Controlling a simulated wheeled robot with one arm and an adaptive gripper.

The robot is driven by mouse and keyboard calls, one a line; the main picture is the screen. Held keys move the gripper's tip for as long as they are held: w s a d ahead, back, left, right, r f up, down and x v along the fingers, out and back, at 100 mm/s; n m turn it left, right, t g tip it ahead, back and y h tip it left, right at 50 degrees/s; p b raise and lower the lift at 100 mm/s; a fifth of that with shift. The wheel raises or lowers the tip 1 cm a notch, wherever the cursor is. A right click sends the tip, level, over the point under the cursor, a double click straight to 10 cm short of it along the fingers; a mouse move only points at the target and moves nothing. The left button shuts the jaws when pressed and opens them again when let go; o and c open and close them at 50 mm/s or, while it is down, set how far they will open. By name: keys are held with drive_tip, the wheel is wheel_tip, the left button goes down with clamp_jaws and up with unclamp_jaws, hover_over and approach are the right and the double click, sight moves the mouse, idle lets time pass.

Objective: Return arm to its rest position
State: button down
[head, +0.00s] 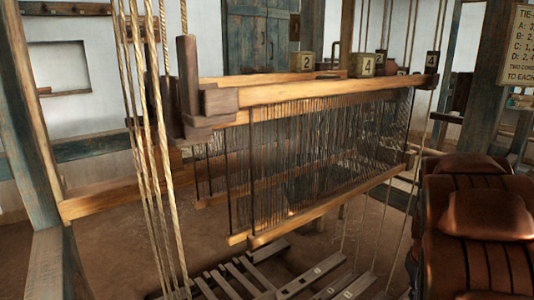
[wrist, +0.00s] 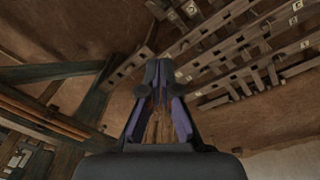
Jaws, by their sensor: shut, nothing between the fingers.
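My gripper (wrist: 159,72) shows in the wrist view, its two dark fingers with purplish sides drawn together at the tips. It is shut and empty. Behind it in that view are the loom's wooden treadles (wrist: 235,62), bars with holes and small pale number tags, apart from the fingers as far as I can tell. My gripper does not show in the head view. The loom's heddle frames (head: 320,150) hang in the middle of the head view under a pale wooden beam (head: 325,92).
Thick ropes (head: 150,150) hang at the left of the head view, next to a blue-grey post (head: 28,140). Treadles (head: 318,275) lie low over the earthen pit. Numbered blocks (head: 362,65) sit on top of the loom. A written sign (head: 521,45) hangs at upper right.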

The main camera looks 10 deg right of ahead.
drive_tip(key=s+a+r+n+p, duration=0.1)
drive_tip(key=s+a+r+p, duration=0.2)
drive_tip(key=a+r+p, duration=0.35)
drive_tip(key=s+a+r+p, duration=0.3)
drive_tip(key=s+a+r, duration=0.1)
drive_tip(key=a+r, duration=0.45)
drive_tip(key=s+a+r+g+p, duration=0.1)
drive_tip(key=s+a+r+p, duration=0.3)
drive_tip(key=s+a+p, duration=0.1)
drive_tip(key=s+a+r+n+g+y+p, duration=0.1)
drive_tip(key=s+a+r+p, duration=0.3)
drive_tip(key=s+a, duration=0.3)
drive_tip(key=shift+s+r+n+p, duration=0.35)
drive_tip(key=shift+s+r, duration=0.1)
drive_tip(key=shift+s, duration=0.7)
drive_tip(key=shift+a, duration=0.1)
